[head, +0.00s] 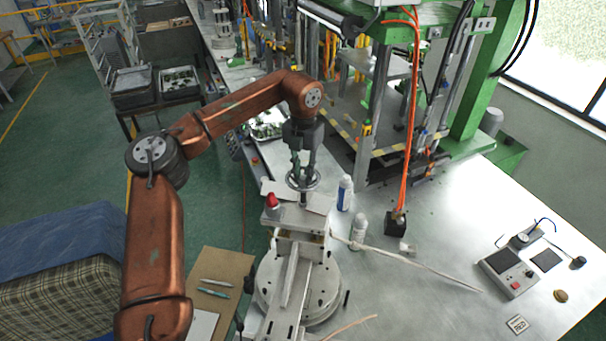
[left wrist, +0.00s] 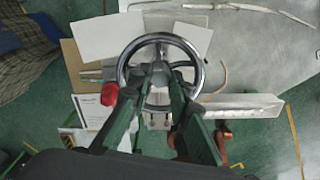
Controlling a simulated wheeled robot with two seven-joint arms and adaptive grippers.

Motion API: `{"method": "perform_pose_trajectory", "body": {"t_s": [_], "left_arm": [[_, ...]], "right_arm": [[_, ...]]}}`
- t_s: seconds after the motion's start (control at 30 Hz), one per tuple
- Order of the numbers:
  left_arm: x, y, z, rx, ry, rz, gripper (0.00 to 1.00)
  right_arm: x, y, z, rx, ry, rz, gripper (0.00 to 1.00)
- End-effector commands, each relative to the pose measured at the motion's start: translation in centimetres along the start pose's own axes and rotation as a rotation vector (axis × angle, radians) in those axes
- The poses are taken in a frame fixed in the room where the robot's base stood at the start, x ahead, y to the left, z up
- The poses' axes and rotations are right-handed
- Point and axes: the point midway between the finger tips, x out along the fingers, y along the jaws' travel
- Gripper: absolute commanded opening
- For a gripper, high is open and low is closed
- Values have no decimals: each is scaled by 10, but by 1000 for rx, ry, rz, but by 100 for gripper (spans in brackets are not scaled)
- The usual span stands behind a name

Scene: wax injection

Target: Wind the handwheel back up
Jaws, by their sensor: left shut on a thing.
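The handwheel (head: 303,180) is a shiny metal ring on top of the grey wax injection fixture (head: 291,245). In the left wrist view the handwheel (left wrist: 133,48) shows almost as a full circle below the fingers. My left gripper (head: 301,166) points down from above onto the wheel. In the left wrist view its green-sided fingers (left wrist: 160,75) reach over the wheel's middle and are shut on it. The fingers hide the hub and part of the near rim. My right gripper is in neither view.
A red knob (head: 272,200) stands just left of the wheel. White and blue bottles (head: 345,192) stand close on its right. A green press frame (head: 470,90) rises behind. A control box (head: 507,271) lies at right; the metal table (head: 430,240) between is mostly clear.

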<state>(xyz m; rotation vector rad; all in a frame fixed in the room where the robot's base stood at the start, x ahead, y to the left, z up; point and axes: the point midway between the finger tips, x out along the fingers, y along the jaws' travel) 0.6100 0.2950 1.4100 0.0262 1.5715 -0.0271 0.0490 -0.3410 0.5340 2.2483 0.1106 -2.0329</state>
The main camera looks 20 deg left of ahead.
Motion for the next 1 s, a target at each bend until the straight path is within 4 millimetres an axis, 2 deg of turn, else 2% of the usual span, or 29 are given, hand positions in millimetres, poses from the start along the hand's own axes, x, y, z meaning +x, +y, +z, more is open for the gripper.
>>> {"method": "perform_pose_trajectory", "body": {"t_s": [0.27,1.0], "left_arm": [[-1,0,1,-135,-3,-1,0],[-2,1,2,-797,-6,-2,0]], "right_arm": [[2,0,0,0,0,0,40],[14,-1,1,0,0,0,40]]}}
